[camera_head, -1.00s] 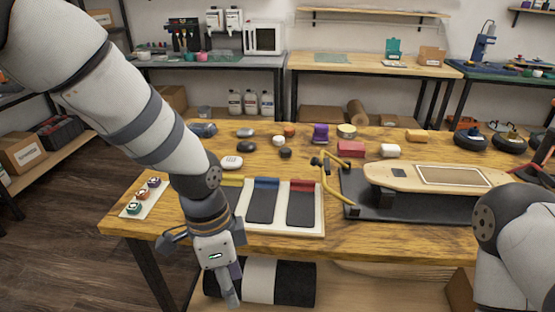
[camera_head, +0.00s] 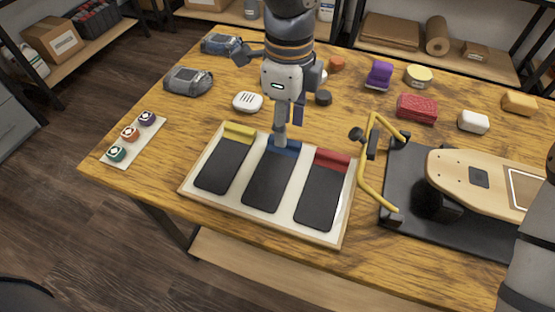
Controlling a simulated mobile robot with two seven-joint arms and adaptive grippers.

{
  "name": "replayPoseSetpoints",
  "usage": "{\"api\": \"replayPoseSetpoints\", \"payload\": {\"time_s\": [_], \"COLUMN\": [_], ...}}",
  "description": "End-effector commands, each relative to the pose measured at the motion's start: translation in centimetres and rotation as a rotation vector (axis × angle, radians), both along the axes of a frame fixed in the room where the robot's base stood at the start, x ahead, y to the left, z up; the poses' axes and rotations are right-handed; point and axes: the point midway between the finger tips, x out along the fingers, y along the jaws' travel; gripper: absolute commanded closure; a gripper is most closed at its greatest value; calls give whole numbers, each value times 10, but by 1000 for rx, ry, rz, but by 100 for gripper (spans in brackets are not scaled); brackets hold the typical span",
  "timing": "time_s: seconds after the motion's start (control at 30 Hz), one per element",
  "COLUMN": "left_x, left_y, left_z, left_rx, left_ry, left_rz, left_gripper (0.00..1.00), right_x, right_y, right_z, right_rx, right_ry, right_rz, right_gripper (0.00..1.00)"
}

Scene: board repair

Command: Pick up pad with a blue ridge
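The pad with a blue ridge (camera_head: 269,183) is a dark flat pad in the middle of a shallow pale tray (camera_head: 312,236). Its blue ridge runs along the far end and is partly hidden by my gripper. My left gripper (camera_head: 288,135) points down at this ridge, with the near finger's tip overlapping it in the picture. I cannot tell whether it touches the ridge or how far apart the fingers are. The pad lies flat in the tray. My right gripper is out of view.
A yellow-ridged pad (camera_head: 223,165) and a red-ridged pad (camera_head: 322,194) lie on either side in the tray. A yellow bent frame (camera_head: 370,185) and a skateboard (camera_head: 475,174) on a black stand are to the right. A strip with three round pieces (camera_head: 136,139) lies left.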

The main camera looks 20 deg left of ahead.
Motion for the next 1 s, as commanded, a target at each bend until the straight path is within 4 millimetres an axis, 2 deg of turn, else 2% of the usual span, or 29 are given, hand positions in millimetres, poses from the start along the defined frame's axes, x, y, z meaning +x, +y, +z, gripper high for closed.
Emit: {"api": "replayPoseSetpoints", "payload": {"time_s": [0.03, 0.1, 0.2, 0.47, 0.63, 1.0], "left_x": [1, 4, 5, 5, 5, 6], "left_y": [2, 4, 4, 4, 4, 4], "left_z": [-13, -27, -41, -45, -44, -43], "left_rx": [2, 2, 1, 1, 0, 0], "left_ry": [9, 9, 6, -1, 0, -1], "left_rz": [0, 1, 0, 1, 1, 1], "left_gripper": [62, 62, 62, 62, 98, 100], "right_x": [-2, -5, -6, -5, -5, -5], "right_y": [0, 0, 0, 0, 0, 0], "right_z": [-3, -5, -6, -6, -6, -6], "right_rx": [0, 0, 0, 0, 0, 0], "right_ry": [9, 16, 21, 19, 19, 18], "right_rz": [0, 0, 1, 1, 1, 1], "right_gripper": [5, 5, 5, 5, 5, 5]}}
